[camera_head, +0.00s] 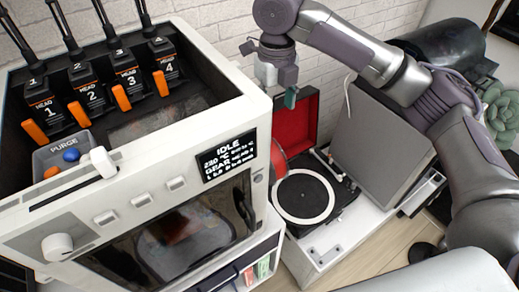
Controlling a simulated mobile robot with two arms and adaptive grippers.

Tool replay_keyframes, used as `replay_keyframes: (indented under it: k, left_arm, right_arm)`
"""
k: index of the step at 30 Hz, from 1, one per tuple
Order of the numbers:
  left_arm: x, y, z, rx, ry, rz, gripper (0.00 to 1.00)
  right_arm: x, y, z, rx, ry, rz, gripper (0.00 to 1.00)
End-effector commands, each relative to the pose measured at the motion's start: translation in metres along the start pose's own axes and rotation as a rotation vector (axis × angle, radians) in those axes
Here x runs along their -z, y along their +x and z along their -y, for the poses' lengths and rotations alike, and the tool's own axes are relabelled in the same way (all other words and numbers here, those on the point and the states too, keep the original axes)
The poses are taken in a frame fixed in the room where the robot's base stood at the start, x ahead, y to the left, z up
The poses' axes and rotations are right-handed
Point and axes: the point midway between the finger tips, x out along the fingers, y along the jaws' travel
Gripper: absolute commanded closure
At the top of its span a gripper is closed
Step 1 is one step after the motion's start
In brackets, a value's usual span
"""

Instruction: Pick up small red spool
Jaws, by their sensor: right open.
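I cannot clearly make out a small red spool. A small red rounded shape (279,164) shows between the white machine and the turntable, partly hidden by the machine; I cannot tell whether it is the spool. My right gripper (279,84) comes in from the upper right and is open, with a teal pad on one finger. It hangs beside the machine's upper right corner, in front of the wall and above the red panel. I see nothing between its fingers. My left gripper is out of view.
A white printer-like machine (140,200) with several numbered heads fills the left. Its purge tray (62,150) holds blue and orange bits. A red panel (297,118) stands behind a turntable (303,197) on a white cabinet (340,232). A plant (500,108) is far right.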

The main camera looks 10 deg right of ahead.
Motion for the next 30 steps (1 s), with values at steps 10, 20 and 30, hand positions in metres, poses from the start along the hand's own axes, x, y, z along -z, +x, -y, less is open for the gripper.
replay_keyframes:
  k: [10, 20, 30]
  left_arm:
    - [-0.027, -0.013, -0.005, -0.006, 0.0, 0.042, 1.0]
    - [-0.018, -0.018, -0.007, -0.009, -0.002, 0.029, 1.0]
    - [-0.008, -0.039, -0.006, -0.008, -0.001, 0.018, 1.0]
  right_arm:
    - [0.002, 0.05, 0.0, 0.0, -0.001, -0.005, 0.24]
    - [0.002, 0.087, 0.0, 0.0, -0.001, -0.001, 0.24]
    - [0.011, 0.13, 0.001, -0.001, 0.0, -0.003, 0.24]
